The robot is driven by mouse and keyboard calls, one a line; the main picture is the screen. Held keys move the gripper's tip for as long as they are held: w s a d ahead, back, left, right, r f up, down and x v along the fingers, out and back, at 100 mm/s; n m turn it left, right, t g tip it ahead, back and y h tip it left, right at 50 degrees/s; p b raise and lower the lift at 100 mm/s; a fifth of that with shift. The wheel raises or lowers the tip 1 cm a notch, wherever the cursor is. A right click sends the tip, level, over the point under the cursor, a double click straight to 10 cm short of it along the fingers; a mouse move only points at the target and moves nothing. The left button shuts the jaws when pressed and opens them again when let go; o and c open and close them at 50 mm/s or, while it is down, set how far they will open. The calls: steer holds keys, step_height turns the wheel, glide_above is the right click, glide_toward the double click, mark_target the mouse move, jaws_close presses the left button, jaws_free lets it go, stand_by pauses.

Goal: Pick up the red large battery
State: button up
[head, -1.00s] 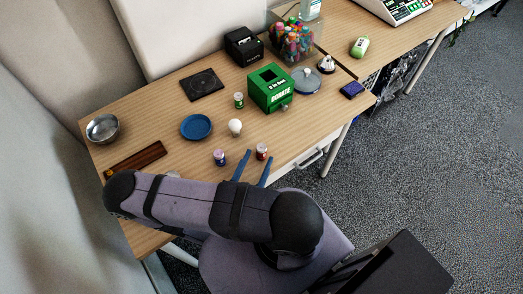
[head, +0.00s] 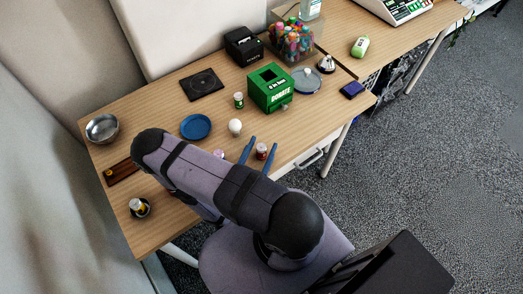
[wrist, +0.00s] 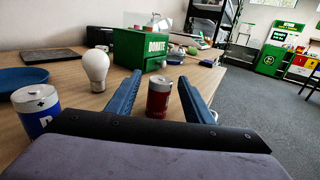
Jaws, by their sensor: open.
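The red large battery (wrist: 159,97) stands upright on the table between the two open fingers of my gripper (wrist: 162,92) in the wrist view. Bare table shows between it and the left finger; the right finger is close beside it, and I cannot tell if they touch. In the head view the red battery (head: 261,152) shows between the fingertips of my gripper (head: 260,152), near the table's front edge. The lower part of the battery is partly hidden by my gripper's body in the wrist view.
A blue-and-silver battery (wrist: 36,108) stands left of my gripper. A white light bulb (wrist: 95,70) and a green donation box (wrist: 141,50) stand behind. A blue plate (head: 196,127) lies further left. The table's front edge is close on the right.

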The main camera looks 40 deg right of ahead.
mark_target(261, 147)
jaws_close()
steer(key=shift+r, duration=0.15)
steer(key=shift+r, duration=4.85)
